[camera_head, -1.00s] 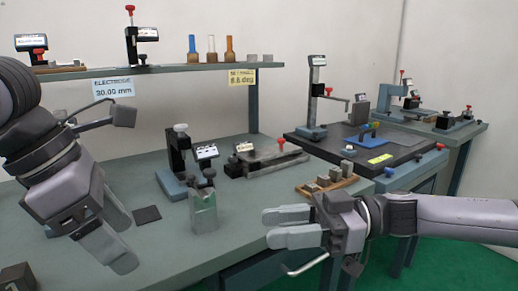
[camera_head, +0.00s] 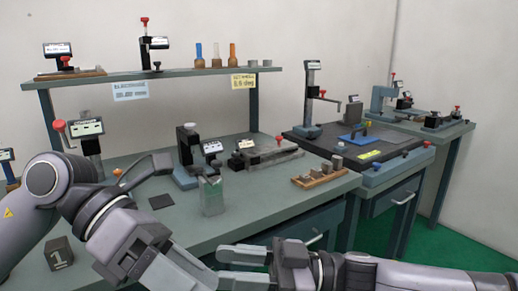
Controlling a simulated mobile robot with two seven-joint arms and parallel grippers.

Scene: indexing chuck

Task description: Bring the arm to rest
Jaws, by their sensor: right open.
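My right gripper (camera_head: 244,268) is at the bottom centre of the head view, in front of the bench edge. Its two grey fingers are apart with nothing between them. My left gripper (camera_head: 172,272) is at the lower left, low in the picture and pointing down and right. I see nothing held in it, but its finger gap is not clear. Its lower end is cut by the picture edge. The two grippers are close side by side in the picture and appear apart.
The bench (camera_head: 245,209) carries a small grey block stand (camera_head: 212,196), a blue-based gauge (camera_head: 187,150), a vise-like fixture (camera_head: 272,152) and a wooden block rack (camera_head: 325,174). A dark numbered cube (camera_head: 60,254) sits near my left arm. A shelf (camera_head: 180,74) stands behind. Green floor shows at right.

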